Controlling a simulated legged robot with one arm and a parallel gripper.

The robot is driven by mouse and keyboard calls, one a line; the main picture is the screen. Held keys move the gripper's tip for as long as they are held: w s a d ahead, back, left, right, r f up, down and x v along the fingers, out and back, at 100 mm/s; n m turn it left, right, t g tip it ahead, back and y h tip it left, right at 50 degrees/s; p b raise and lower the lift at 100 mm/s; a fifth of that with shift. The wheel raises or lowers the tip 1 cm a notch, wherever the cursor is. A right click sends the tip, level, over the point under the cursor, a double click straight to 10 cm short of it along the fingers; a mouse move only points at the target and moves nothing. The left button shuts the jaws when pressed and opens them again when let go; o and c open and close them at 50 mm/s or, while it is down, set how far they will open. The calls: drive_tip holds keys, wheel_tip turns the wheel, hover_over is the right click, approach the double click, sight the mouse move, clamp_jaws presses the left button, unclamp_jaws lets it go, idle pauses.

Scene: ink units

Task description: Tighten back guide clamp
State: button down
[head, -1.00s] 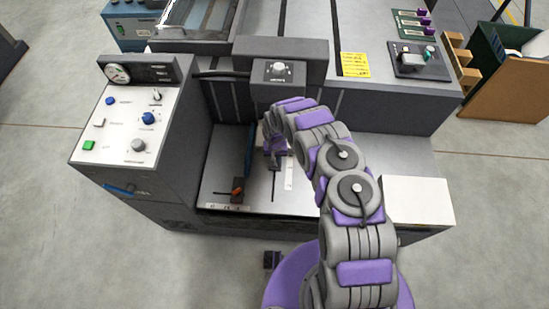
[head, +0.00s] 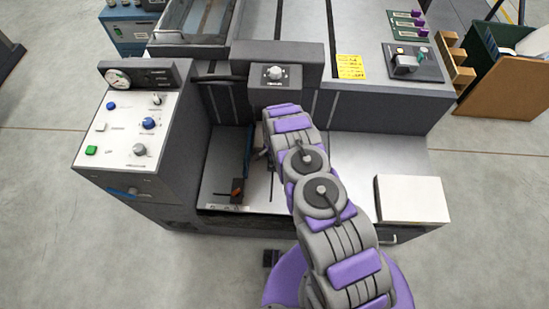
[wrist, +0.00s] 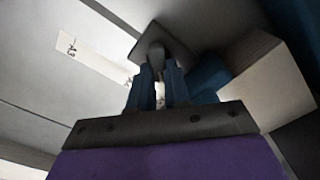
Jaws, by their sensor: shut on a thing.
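In the wrist view my gripper (wrist: 158,72) has its two blue-grey fingers shut on a small grey clamp knob (wrist: 155,48). The knob sits on a dark square plate (wrist: 172,42) on the pale metal bed. In the head view my arm covers most of the gripper and the back clamp. The blue guide (head: 248,148) stands upright on the bed just left of my arm. A front clamp with an orange-red lever (head: 237,188) sits near the bed's front edge, apart from my gripper. I cannot tell how tight the held clamp is.
A control panel (head: 128,125) with a gauge, buttons and knobs stands left of the bed. A dark housing with a knob (head: 274,73) hangs over the bed's back. A white box (head: 411,199) is at the right. A labelled scale strip (wrist: 92,60) lies near the clamp.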

drive_tip(key=shift+a+m, duration=0.1)
drive_tip(key=shift+m, duration=0.4)
drive_tip(key=c, duration=1.1)
unclamp_jaws()
drive_tip(key=shift+a, duration=0.1)
drive_tip(key=shift+r, duration=0.25)
wheel_tip(320, 180, up, 17)
drive_tip(key=p, duration=0.4)
drive_tip(key=shift+f, duration=0.15)
